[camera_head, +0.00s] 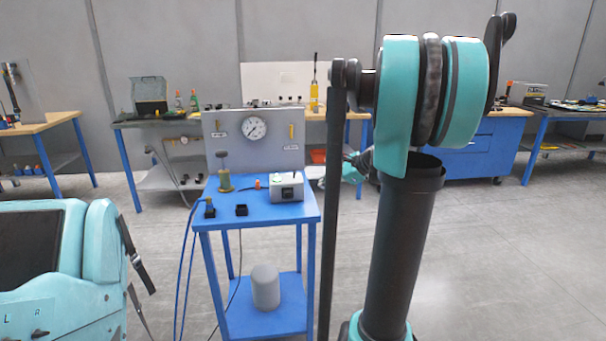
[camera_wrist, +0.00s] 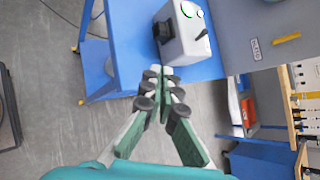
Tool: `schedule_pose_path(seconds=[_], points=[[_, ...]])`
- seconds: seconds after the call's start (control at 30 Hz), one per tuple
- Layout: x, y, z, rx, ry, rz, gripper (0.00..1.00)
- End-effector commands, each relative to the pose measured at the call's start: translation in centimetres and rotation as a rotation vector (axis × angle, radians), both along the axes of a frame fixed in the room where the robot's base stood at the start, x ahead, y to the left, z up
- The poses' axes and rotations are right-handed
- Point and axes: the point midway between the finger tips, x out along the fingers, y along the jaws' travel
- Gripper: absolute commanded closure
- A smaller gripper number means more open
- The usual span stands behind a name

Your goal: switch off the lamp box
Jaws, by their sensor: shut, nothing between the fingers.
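The lamp box (camera_head: 287,188) is a small light grey box on the right part of a blue stand's top. A dark block shows on its front, with a green spot on top. The box also shows in the wrist view (camera_wrist: 185,45), with a black block (camera_wrist: 163,31) on one side, a green ring at its top edge and a small black lever (camera_wrist: 201,35). My gripper (camera_wrist: 162,74) is shut and empty, its fingertips just below the box in that picture. I cannot tell the gap or whether the lamp is lit. In the head view my arm partly hides the gripper.
Workbenches line the wall. Open floor lies right of the stand.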

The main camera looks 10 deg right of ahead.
Motion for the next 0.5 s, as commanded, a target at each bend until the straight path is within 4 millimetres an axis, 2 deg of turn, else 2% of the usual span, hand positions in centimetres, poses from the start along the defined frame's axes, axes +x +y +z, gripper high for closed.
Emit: schedule_pose_path(seconds=[0.03, 0.2, 0.5], points=[[1.0, -1.2, 0.9, 0.059, 0.010, -0.046, 1.00], [2.8, -3.2, 2.8, 0.194, 0.036, -0.137, 1.00], [3.1, -3.4, 3.1, 0.219, 0.042, -0.153, 1.00]])
